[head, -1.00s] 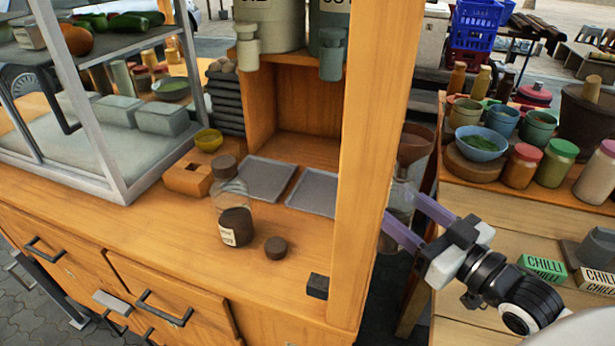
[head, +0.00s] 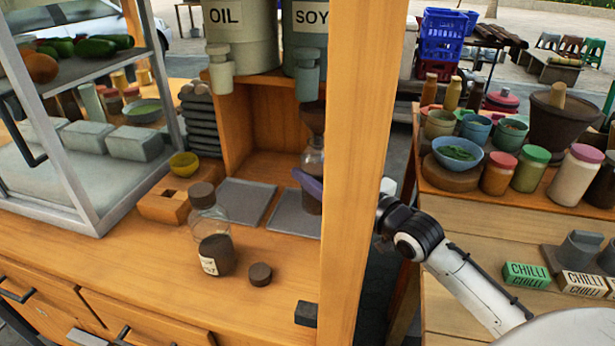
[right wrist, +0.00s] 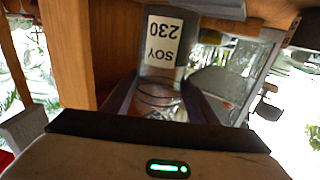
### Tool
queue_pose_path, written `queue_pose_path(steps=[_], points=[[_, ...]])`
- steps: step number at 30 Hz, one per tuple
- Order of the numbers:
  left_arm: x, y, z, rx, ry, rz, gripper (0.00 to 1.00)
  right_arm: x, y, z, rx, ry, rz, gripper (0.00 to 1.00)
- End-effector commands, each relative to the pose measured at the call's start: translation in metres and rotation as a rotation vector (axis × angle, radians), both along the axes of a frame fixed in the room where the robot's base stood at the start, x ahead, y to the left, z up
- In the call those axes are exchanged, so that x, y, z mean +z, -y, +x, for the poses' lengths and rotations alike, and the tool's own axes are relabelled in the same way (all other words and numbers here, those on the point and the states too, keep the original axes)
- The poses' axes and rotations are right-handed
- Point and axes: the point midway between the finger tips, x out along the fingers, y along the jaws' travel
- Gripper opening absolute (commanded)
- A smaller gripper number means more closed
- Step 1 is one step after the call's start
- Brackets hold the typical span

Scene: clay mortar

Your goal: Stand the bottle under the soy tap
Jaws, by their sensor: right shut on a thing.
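My right gripper (head: 309,183) is shut on a clear bottle (head: 314,163) with a dark funnel (head: 313,118) on top. The bottle is upright below the soy tap (head: 308,75), over the right grey tray (head: 292,222). I cannot tell whether its base touches the tray. The wooden post (head: 360,130) hides part of the gripper. In the right wrist view the bottle (right wrist: 158,98) sits between the fingers, and an upside-down label (right wrist: 164,41) reads SOY 230. My left gripper is not in view.
A second bottle (head: 213,240) with dark contents and a loose dark cap (head: 260,275) stand on the counter in front. The oil tap (head: 219,75) is left of the soy tap. The left tray (head: 244,198) is empty. The post stands close to my right arm.

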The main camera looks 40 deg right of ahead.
Motion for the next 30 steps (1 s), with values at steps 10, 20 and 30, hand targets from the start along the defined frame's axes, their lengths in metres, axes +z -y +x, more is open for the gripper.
queue_pose_path(steps=[10, 20, 30], points=[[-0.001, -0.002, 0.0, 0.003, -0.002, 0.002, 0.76, -0.002, -0.003, 0.036, 0.0, 0.001, -0.001, 0.25], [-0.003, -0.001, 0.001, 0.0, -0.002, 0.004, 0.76, -0.035, -0.003, 0.035, 0.0, 0.002, -0.001, 0.25], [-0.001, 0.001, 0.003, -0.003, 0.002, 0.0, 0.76, -0.038, -0.003, 0.034, 0.0, -0.001, -0.001, 0.63]])
